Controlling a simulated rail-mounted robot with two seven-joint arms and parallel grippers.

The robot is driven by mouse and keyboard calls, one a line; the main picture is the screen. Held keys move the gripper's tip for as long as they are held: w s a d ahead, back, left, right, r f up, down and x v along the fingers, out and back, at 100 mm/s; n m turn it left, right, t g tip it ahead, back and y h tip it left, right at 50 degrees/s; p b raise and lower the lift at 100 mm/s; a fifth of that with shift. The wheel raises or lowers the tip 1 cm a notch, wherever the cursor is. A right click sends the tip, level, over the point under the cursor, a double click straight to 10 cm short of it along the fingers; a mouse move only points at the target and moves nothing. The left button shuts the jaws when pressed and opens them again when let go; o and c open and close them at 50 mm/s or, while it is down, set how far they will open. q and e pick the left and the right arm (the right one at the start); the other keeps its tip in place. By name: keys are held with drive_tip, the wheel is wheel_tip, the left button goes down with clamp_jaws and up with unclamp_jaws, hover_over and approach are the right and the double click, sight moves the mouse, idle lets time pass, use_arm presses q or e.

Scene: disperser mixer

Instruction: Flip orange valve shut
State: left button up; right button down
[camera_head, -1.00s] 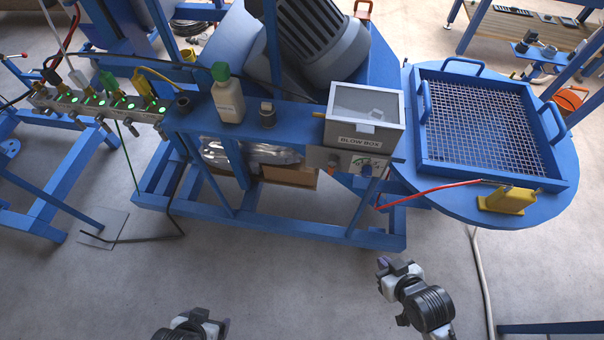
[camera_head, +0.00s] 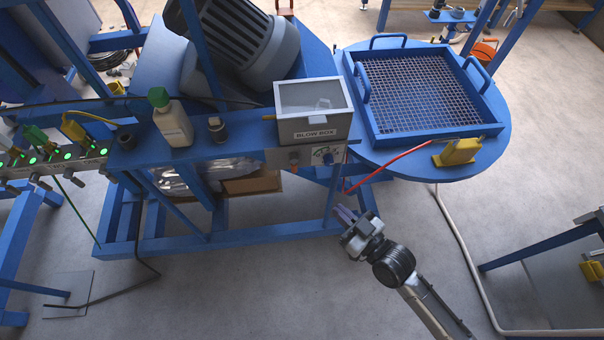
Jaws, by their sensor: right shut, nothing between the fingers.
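A small orange-red part (camera_head: 294,156) shows on the grey front panel (camera_head: 309,156) below the blow box (camera_head: 314,112); it may be the orange valve, but it is too small to tell its handle position. My right gripper (camera_head: 344,214) is shut and empty. It appears below and to the right of the panel, near the frame's right leg, and touches nothing that I can make out. My left gripper is out of view.
A green-capped bottle (camera_head: 172,118) stands on the blue bench. A valve manifold (camera_head: 75,166) is at left.

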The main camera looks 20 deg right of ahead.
drive_tip(key=shift+w, duration=0.1)
drive_tip(key=b, duration=0.1)
approach(295, 170)
drive_tip(key=x, duration=0.6)
drive_tip(key=shift+w+d, duration=0.15)
drive_tip(key=shift+w+b, duration=0.3)
drive_tip(key=shift+w, duration=0.25)
drive_tip(key=shift+a, duration=0.25)
drive_tip(key=shift+a, duration=0.1)
